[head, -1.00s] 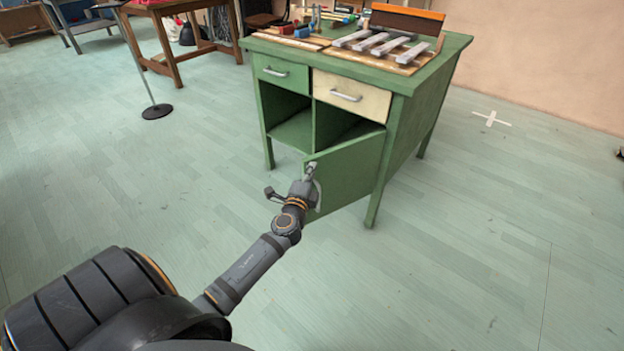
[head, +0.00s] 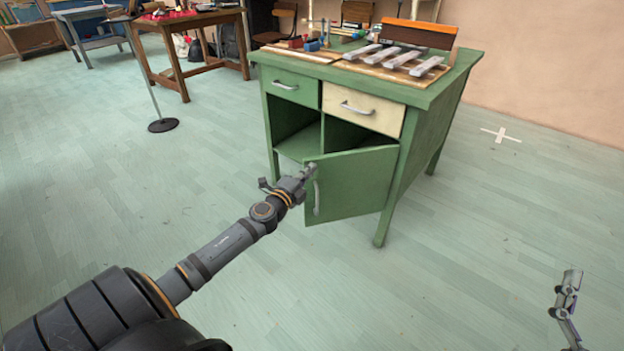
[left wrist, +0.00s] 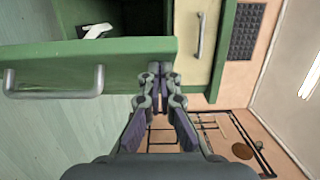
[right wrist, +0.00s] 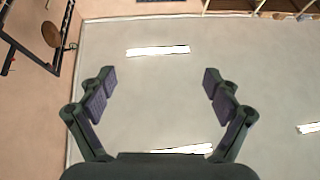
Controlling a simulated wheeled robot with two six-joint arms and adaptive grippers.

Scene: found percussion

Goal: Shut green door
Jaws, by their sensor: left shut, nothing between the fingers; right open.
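The green door (head: 352,185) hangs partly open from the right side of the green desk's lower opening. Its metal handle (head: 316,197) is near the free edge. My left gripper (head: 309,169) is shut and empty, at the upper free corner of the door. In the left wrist view the shut fingertips (left wrist: 157,72) are close against the end of the door (left wrist: 130,50), apart from the handle (left wrist: 52,80); exact contact is unclear. My right gripper (head: 570,282) is off to the right, away from the desk. The right wrist view shows its fingers (right wrist: 158,85) open and empty.
The desk (head: 440,95) has a green drawer (head: 285,87) and a cream drawer (head: 360,109), both closed. Grey bars (head: 395,57) lie on top. A stand base (head: 163,125) is on the floor at left. The floor before the desk is clear.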

